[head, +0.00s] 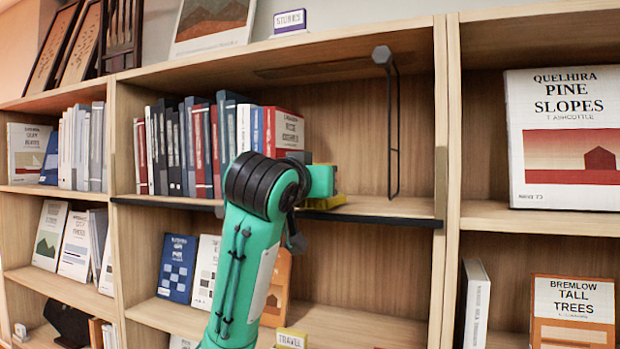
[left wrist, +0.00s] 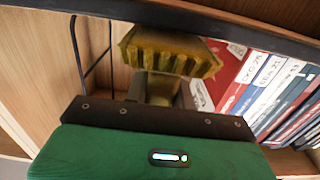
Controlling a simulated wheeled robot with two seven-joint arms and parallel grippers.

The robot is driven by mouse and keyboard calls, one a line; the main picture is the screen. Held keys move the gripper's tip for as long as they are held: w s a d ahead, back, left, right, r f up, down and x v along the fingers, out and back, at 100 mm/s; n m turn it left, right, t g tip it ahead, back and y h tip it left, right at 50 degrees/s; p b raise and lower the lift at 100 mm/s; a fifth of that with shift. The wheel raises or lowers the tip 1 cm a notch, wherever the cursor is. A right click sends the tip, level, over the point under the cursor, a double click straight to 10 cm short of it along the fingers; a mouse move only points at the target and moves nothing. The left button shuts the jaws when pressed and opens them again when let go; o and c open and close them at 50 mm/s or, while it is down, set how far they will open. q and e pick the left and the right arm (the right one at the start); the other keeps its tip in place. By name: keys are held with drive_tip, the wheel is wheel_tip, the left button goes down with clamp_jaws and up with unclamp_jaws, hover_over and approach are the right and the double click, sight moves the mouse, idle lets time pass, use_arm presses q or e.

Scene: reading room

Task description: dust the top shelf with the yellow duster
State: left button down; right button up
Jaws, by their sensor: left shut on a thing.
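The yellow duster (head: 326,203) shows in the head view as a thin strip low over the middle bay's upper shelf (head: 415,207), near its dark front lip. My left gripper (head: 318,182) is at this shelf, just right of the red book, its fingers mostly hidden by my green arm. In the left wrist view, the duster (left wrist: 170,52) has a ridged edge, and my left gripper (left wrist: 160,88) is shut on its holder. I cannot tell whether the duster touches the board. My right gripper is not in view.
A row of books (head: 200,148) fills the shelf's left part, ending in a red book (head: 284,130). A dark wire bookend (head: 392,130) stands to the right. The shelf between duster and bookend is clear. Upright panels (head: 448,150) bound the bay.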

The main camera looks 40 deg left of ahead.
use_arm(q)
drive_tip(key=shift+a, duration=0.1)
drive_tip(key=shift+a, duration=0.1)
drive_tip(key=shift+w+a, duration=0.1)
drive_tip(key=shift+w, duration=0.2)
drive_tip(key=shift+f+x, duration=0.2)
drive_tip(key=shift+x, duration=1.4)
drive_tip(key=shift+p+x, duration=0.7)
drive_tip(key=shift+x, duration=1.4)
drive_tip(key=shift+w+r, duration=0.1)
drive_tip(key=shift+r, duration=0.05)
